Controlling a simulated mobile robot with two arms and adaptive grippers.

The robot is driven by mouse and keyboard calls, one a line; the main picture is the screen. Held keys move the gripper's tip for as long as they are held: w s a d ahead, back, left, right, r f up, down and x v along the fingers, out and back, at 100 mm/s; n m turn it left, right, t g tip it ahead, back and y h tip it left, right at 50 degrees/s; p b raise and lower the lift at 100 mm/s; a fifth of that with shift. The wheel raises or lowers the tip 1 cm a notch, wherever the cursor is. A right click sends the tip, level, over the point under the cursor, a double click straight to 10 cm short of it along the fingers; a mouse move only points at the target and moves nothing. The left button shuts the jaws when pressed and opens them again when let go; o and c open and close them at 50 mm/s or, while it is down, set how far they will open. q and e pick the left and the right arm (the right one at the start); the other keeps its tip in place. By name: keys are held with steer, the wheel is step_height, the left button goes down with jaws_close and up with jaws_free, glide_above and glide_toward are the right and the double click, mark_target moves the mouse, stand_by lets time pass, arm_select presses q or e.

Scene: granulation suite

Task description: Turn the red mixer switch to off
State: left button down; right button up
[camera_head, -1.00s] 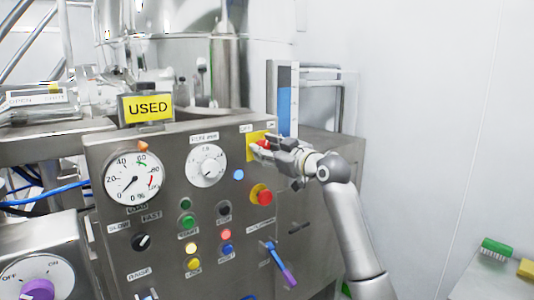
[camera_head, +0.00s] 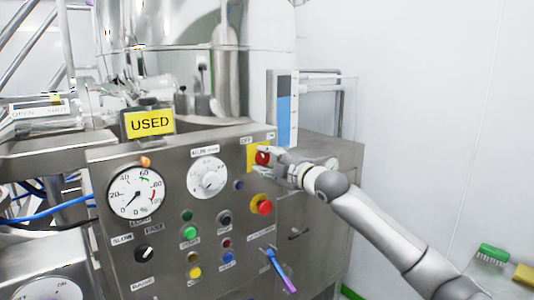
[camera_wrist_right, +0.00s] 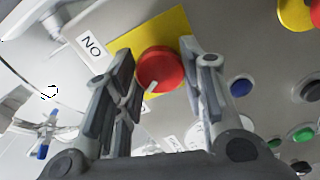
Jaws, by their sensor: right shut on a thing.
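The red mixer switch (camera_head: 263,158) is a round red knob on a yellow plate (camera_head: 252,152) at the upper right of the steel control panel. My right gripper (camera_head: 268,157) reaches it from the right and is shut on it. In the right wrist view the knob (camera_wrist_right: 160,70) sits between the two fingers of the gripper (camera_wrist_right: 168,85). A white mark on the knob points down and slightly left there. The ON label (camera_wrist_right: 92,46) shows at its upper left; a lower label is partly hidden by the gripper. My left gripper is not in view.
A red stop button on yellow (camera_head: 262,204) sits just below the switch. Several small buttons, a gauge (camera_head: 135,192) and a white dial (camera_head: 207,178) fill the panel.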

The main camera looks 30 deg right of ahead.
steer(key=shift+n+p, duration=1.25)
steer(key=shift+n, duration=0.35)
steer(key=shift+f, duration=0.1)
steer(key=o, duration=1)
steer(key=shift+s+d, duration=0.2)
steer(key=shift+s, duration=2.75)
steer(key=shift+s+d, duration=0.2)
steer(key=shift+s, duration=2.75)
